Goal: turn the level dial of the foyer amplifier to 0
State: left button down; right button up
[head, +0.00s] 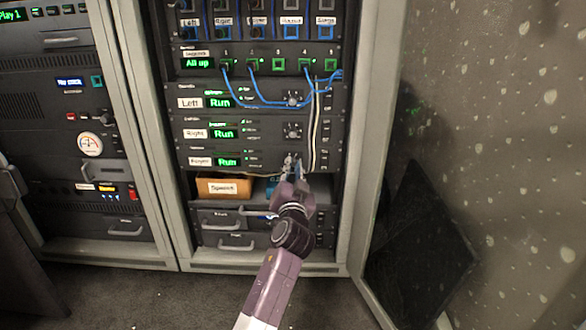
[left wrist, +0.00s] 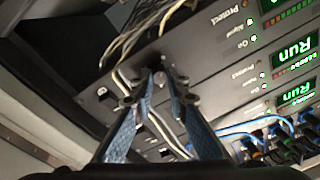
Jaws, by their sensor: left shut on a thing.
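The foyer amplifier (head: 259,164) is the lowest of three alike amplifiers in the rack. Its label looks like "Foyer" and its green display (head: 227,161) reads "Run". My left gripper (head: 292,165) is at the right part of its front, shut on the level dial. In the left wrist view the tips of my left gripper (left wrist: 158,77) sit on either side of the small round dial (left wrist: 159,79). The fingers cover much of the dial, and I cannot read its scale or pointer. My right gripper is in neither view.
The Right amplifier (head: 196,133) and Left amplifier (head: 190,102) are above, with their own dials. Blue cables (head: 262,98) loop above, and pale cables (head: 314,125) hang just right of the dials. A box labelled "Speech" (head: 223,188) sits on the shelf below.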

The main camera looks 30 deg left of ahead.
aim_at(293, 128)
pick_arm(q)
jog(key=shift+f, duration=0.1)
jog(key=c, duration=1.9)
grip_release()
jog(key=shift+r, duration=0.3)
notch_tip(293, 128, up, 10)
jog(key=shift+f, duration=0.25)
